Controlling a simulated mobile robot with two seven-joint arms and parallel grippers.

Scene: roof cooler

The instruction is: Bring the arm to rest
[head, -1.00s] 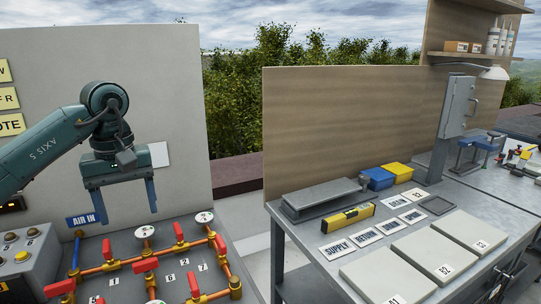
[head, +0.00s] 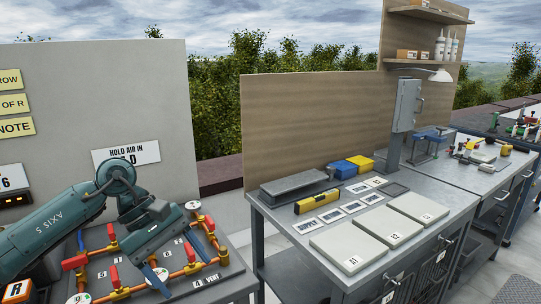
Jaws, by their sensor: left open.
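My left gripper (head: 182,252) is open and points down and to the right over the pipe panel (head: 235,268). One blue finger is at its lower end and the other at its upper right. I see nothing between the fingers. The gripper hides part of the pipes; whether it touches them I cannot tell. My right gripper is not in view.
The panel has brass pipes, red valve handles (head: 113,275) and gauges (head: 194,205). A grey wall (head: 120,75) with signs stands behind it. To the right, across a gap, a workbench (head: 290,240) holds grey plates, cards, a yellow level (head: 316,202) and boxes.

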